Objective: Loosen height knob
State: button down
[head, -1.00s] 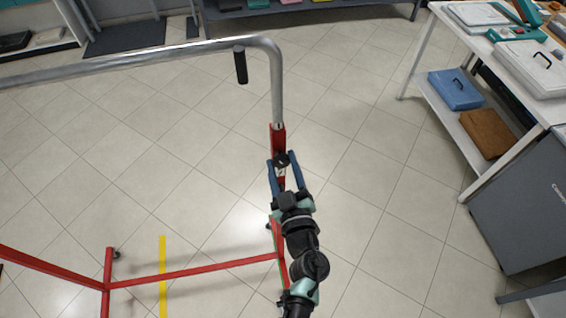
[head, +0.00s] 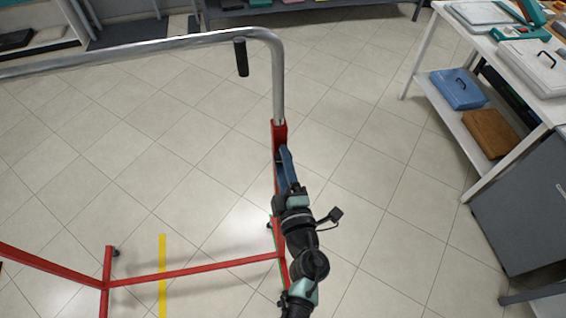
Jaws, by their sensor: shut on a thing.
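The garment rack has a grey metal top rail (head: 140,47) that bends down into a grey post (head: 278,90). The post enters a red upright (head: 279,131). My gripper (head: 284,152) is at this upright just below its top, seen edge-on with one blue finger covering the other. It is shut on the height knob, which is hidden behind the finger. My wrist camera sticks out to the right of the arm.
A black handle (head: 241,58) hangs below the rail. The red base bar (head: 190,271) runs low to the left. A white table (head: 440,62) with cases and a grey cabinet (head: 525,205) stand at right. Tiled floor between is clear.

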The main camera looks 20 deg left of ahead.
jog(key=shift+f+n, duration=0.1)
jog(key=shift+n, duration=1)
jog(key=shift+c, duration=1.6)
grip_release()
jog(key=b+v, duration=0.2)
jog(key=v, duration=1.1)
